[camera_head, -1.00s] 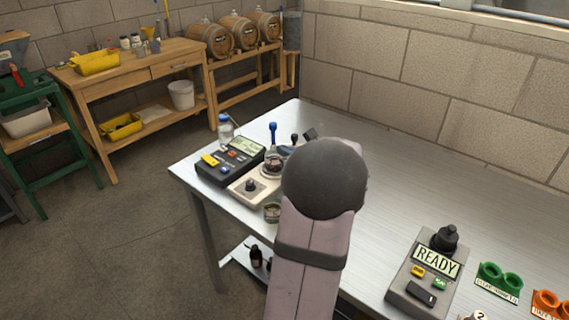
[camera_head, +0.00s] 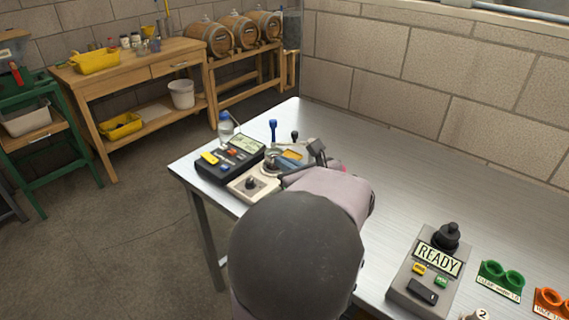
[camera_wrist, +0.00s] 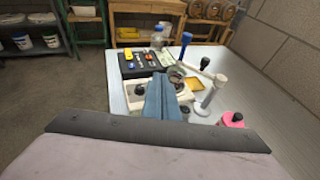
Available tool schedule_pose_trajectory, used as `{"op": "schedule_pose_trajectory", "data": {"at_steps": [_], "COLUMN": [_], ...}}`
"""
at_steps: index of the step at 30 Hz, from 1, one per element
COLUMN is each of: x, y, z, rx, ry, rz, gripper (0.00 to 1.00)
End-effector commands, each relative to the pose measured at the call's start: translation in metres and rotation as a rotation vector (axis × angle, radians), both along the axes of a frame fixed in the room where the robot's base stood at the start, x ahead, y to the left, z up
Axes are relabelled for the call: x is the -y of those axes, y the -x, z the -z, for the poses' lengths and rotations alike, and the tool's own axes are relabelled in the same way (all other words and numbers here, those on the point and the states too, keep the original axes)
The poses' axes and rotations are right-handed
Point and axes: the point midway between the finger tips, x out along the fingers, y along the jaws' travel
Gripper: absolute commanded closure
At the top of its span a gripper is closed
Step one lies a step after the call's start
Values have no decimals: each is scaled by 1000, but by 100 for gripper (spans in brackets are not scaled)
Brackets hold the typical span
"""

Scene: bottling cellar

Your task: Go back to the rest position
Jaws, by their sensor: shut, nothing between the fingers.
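My gripper shows in the wrist view (camera_wrist: 160,85) as blue-grey fingers pressed together, empty, above the table. In the head view its fingers (camera_head: 290,160) are partly visible behind my bent arm, over the far left of the metal table (camera_head: 385,175). They overlap the view of a white device with a black knob (camera_head: 250,185). Whether they touch anything there cannot be told. My arm hides part of the table's front left.
A dark meter with coloured buttons (camera_head: 230,158) and a clear bottle (camera_head: 226,128) stand at the table's left end. A READY box (camera_head: 425,275), a green holder (camera_head: 500,280) and an orange holder (camera_head: 550,303) are at right. The table's middle is clear.

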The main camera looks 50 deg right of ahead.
Motion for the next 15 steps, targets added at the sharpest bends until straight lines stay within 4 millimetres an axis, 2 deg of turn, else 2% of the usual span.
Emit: {"op": "schedule_pose_trajectory", "data": {"at_steps": [9, 13, 15], "x": [-5, -27, -50], "y": [-2, -16, -28], "z": [2, 13, 24], "rx": [-9, -66, -120], "ry": [4, 39, 76], "rz": [-15, -108, -202], "gripper": [100, 100, 100]}}
